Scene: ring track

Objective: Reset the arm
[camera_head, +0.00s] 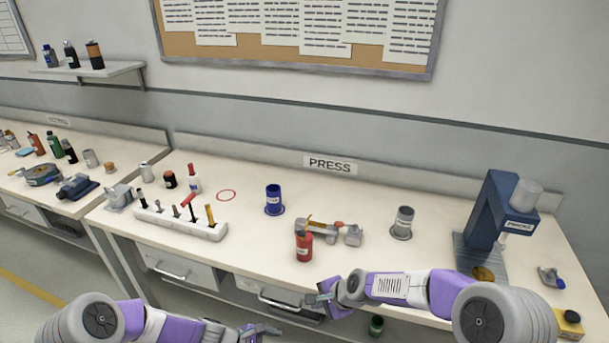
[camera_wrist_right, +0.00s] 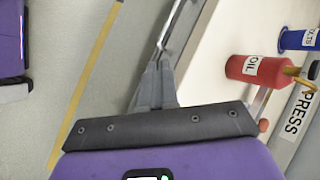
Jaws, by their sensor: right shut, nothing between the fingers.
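My right arm reaches in from the right in the head view, and its gripper (camera_head: 326,293) is at the front edge of the press bench, in front of the red oil can (camera_head: 304,246). In the right wrist view the fingers (camera_wrist_right: 156,84) are together with nothing between them, and the oil can (camera_wrist_right: 256,70) stands off to the right. My left arm comes in from the lower left, and its gripper (camera_head: 264,331) is low, at the bottom edge of the head view. It is too small there to tell whether its fingers are apart.
The press bench (camera_head: 258,237) holds a tool rack (camera_head: 180,224), a blue bolts cup (camera_head: 273,198), a grey cup (camera_head: 402,223) and a blue press (camera_head: 490,215). Drawers with handles (camera_head: 283,302) are under its front edge. A green can (camera_head: 376,326) shows below. Open floor lies at the left.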

